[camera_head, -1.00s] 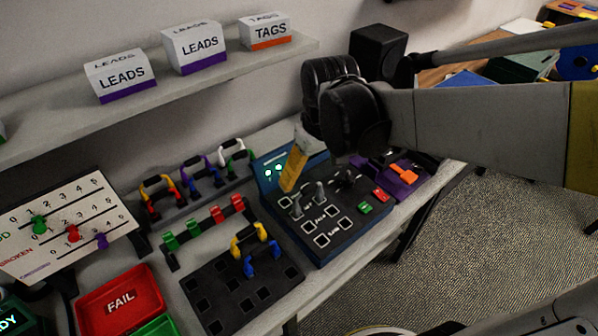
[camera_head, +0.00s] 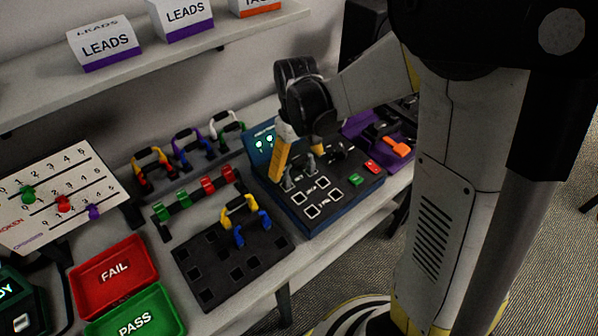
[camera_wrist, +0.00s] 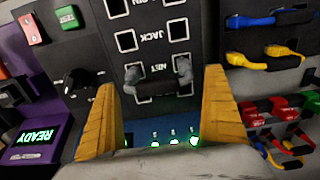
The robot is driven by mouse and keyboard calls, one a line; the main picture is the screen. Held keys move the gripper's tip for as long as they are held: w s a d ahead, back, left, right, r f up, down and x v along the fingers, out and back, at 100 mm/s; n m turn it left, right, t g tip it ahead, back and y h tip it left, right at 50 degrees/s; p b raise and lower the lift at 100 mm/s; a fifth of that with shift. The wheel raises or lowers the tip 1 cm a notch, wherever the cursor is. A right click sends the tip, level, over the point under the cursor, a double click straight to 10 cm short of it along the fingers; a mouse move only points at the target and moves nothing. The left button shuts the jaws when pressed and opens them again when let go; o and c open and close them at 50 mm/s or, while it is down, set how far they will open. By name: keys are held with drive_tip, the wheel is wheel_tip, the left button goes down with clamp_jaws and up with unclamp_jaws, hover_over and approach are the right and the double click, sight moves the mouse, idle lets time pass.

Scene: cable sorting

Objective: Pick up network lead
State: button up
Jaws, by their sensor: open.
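The network lead, a short dark piece with two grey ends, stands on the tester panel beside the NET label in the wrist view (camera_wrist: 157,88). Its grey ends also show in the head view (camera_head: 288,180). My gripper (camera_wrist: 160,80) is open, with one yellow finger on each side of the lead in the wrist view. I see no contact between the fingers and the lead. In the head view my gripper (camera_head: 297,165) is low over the back of the blue-edged tester (camera_head: 335,205). How deep the fingertips reach is unclear.
A purple station (camera_head: 375,150) stands right of the tester. A black slotted board (camera_head: 215,265) with yellow and blue leads lies to its left. Racked coloured leads (camera_head: 190,150) stand behind, under a shelf (camera_head: 130,85). Red FAIL (camera_head: 140,248) and green PASS (camera_head: 170,318) trays are at front left.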

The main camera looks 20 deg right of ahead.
sight(298, 176)
wheel_tip(298, 176, down, 4)
drive_tip(key=shift+d+r+b, duration=0.1)
drive_tip(key=shift+r+b, duration=0.1)
drive_tip(key=shift+b, duration=0.4)
drive_tip(key=shift+r, duration=0.1)
drive_tip(key=c, duration=1.1)
